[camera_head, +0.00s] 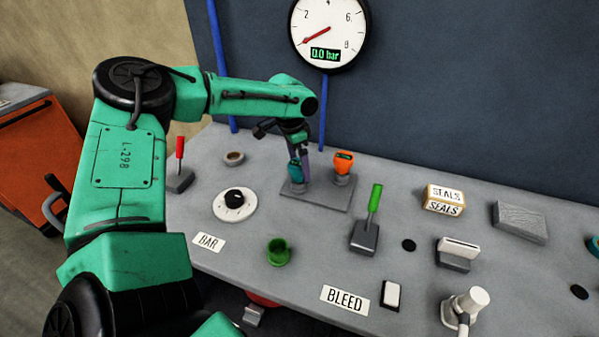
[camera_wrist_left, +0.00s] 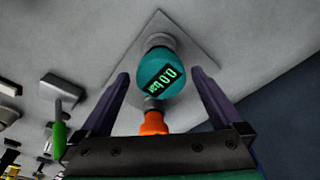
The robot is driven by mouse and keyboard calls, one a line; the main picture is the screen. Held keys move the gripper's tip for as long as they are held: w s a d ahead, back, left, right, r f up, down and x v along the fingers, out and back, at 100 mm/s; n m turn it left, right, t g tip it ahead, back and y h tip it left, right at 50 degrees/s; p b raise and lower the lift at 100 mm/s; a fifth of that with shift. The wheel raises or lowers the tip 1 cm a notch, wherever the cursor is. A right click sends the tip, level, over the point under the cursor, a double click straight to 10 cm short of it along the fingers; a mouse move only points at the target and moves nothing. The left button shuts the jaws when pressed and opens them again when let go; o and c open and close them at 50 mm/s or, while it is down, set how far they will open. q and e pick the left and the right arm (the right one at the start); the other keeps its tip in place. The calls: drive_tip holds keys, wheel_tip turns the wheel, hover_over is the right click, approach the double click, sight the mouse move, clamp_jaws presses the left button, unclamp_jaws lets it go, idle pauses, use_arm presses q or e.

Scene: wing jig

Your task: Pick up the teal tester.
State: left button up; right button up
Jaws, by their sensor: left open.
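The teal tester (camera_head: 295,171) stands on a grey plate (camera_head: 318,194) near the back of the bench, partly hidden by my left gripper (camera_head: 303,160). In the left wrist view the teal tester (camera_wrist_left: 162,74) has a round head with a lit display and lies between the two purple fingers of my left gripper (camera_wrist_left: 158,85). The fingers are open, one on each side, with gaps to the tester. An orange tester (camera_head: 343,162) stands on the same plate just to the right; it also shows in the left wrist view (camera_wrist_left: 153,123). My right gripper is not in view.
A white dial with a black knob (camera_head: 235,200) and a green cup (camera_head: 278,252) are in front of the plate. A green-handled lever (camera_head: 370,220) is to the right, a red-handled lever (camera_head: 180,170) to the left. A gauge reading 0.0 bar (camera_head: 328,25) hangs on the wall behind.

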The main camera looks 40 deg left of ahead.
use_arm(q)
wheel_tip(320, 180, down, 3)
drive_tip(key=shift+w+r+p, duration=0.1)
drive_tip(key=shift+p, duration=0.45)
drive_tip(key=shift+f, duration=0.45)
drive_tip(key=c, duration=1.3)
drive_tip(key=shift+w, duration=0.1)
drive_tip(key=shift+c, duration=0.2)
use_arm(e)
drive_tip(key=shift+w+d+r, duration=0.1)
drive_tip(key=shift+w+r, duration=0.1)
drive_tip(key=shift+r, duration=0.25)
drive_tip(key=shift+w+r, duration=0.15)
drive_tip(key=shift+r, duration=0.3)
